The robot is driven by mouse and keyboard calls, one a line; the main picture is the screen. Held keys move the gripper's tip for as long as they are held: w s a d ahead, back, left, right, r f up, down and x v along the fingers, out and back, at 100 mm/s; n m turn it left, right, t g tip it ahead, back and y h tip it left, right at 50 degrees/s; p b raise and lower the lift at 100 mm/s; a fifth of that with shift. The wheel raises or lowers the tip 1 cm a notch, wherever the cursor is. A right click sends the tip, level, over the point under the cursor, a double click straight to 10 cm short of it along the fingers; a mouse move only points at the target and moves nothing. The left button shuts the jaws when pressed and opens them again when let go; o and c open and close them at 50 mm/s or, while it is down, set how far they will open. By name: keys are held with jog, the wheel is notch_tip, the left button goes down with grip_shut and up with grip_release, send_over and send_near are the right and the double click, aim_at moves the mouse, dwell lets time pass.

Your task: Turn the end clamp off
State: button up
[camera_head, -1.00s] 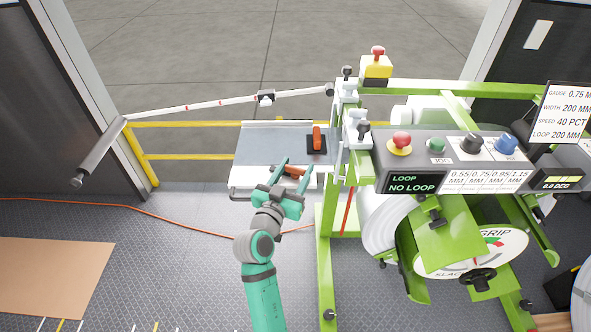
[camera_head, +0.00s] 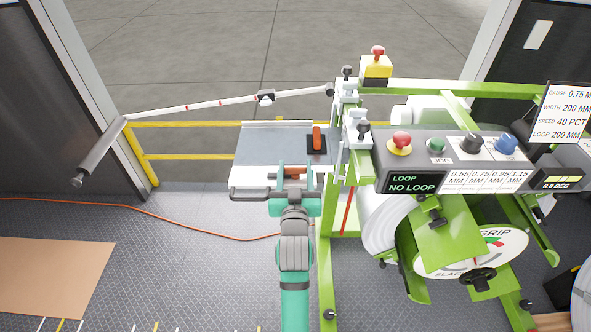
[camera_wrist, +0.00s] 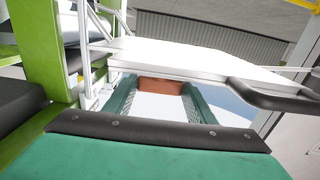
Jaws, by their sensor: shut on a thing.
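An orange handle (camera_head: 295,172) lies at the front edge of the grey-and-white table (camera_head: 262,150). My gripper (camera_head: 296,167) reaches in from the front with one finger on each side of this handle, and is shut on it. In the wrist view the orange handle (camera_wrist: 160,86) spans between the two green fingers, under the white table edge. A second orange handle (camera_head: 317,137) on a dark plate stands farther back on the table, clear of my gripper. No label shows which of the two is the end clamp.
The green machine frame (camera_head: 326,260) stands close on the right, with a control panel (camera_head: 450,150) on it. A black bar handle (camera_head: 248,195) juts from the table's front left. An orange cable (camera_head: 150,216) crosses the floor. The floor at left is mostly open.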

dwell(0.4)
jog(key=o, duration=1)
jog(key=shift+o, duration=0.2)
jog(key=shift+s, duration=0.1)
jog(key=s, duration=1)
jog(key=shift+s, duration=0.35)
jog(key=shift+d, duration=0.1)
